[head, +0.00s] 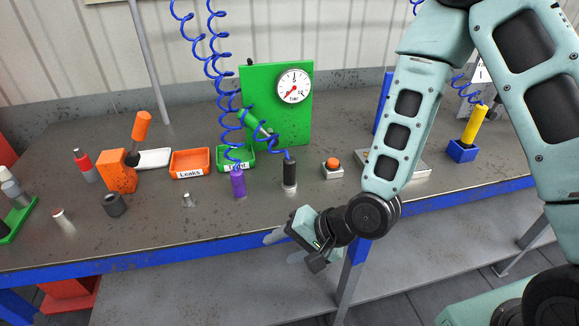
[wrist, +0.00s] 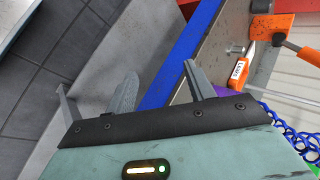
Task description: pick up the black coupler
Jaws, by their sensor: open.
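The black coupler (head: 290,172) is a dark cylinder with a pale metal lower end. It stands upright on the bench in the head view, with a blue coiled hose at its top. A purple coupler (head: 238,183) on another blue hose stands to its left. My gripper (head: 286,247) is open and empty, in front of the bench's blue front edge, below and apart from the black coupler in the picture. In the wrist view my two fingers (wrist: 160,68) are spread, with the blue edge between them. I cannot make out the black coupler there.
The bench (head: 250,215) holds an orange tray marked Leaks (head: 190,163), a green tray (head: 236,155) partly hidden by hose, and a button box (head: 332,169) right of the black coupler. A green gauge panel (head: 285,120) stands behind. The bench surface in front of the coupler is clear.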

